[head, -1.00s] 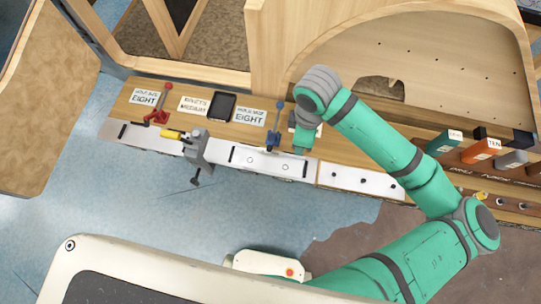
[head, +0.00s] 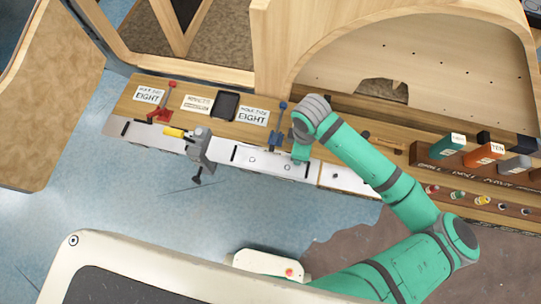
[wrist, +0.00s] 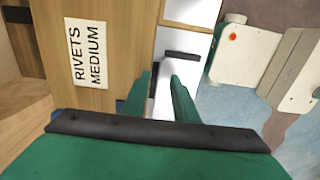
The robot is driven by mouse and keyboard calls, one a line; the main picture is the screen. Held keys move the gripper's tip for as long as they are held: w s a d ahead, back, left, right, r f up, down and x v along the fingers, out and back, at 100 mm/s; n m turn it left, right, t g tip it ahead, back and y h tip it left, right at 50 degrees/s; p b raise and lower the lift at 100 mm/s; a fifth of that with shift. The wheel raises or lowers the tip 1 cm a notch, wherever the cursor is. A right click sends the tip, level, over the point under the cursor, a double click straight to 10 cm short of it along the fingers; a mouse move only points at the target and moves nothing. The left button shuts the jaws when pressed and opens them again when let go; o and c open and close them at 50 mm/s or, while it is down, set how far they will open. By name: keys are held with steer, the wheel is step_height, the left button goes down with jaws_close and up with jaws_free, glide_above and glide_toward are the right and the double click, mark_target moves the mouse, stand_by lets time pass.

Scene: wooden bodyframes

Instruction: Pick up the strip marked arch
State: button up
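No lettering reading "arch" can be made out in either view. A pale metal strip (head: 228,155) with dark slots and holes runs along the bench's front edge. It also shows in the wrist view (wrist: 172,42), under and beyond my fingers, with a dark slot. My gripper (head: 300,157) hangs over the strip, right of the blue-handled clamp. In the wrist view its two green fingers (wrist: 166,85) stand apart with pale surface between them, and they hold nothing. Whether the fingertips touch the strip cannot be told.
A grey vise (head: 201,148) with a yellow handle, a red clamp (head: 162,108) and a blue clamp (head: 277,132) stand along the bench. A "RIVETS MEDIUM" card (wrist: 90,57) lies left of my fingers. A tool rack (head: 470,158) is at right; a wooden arch (head: 415,22) rises behind.

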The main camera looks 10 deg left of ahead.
steer(key=shift+f, duration=0.3)
jaws_close()
steer(key=shift+r, duration=0.15)
steer(key=shift+r, duration=0.55)
step_height(320, 180, up, 2)
steer(key=shift+r, duration=0.1)
steer(key=d, duration=1.7)
steer(key=shift+d, duration=0.3)
steer(key=shift+d+r, duration=0.25)
steer(key=shift+r, duration=2.8)
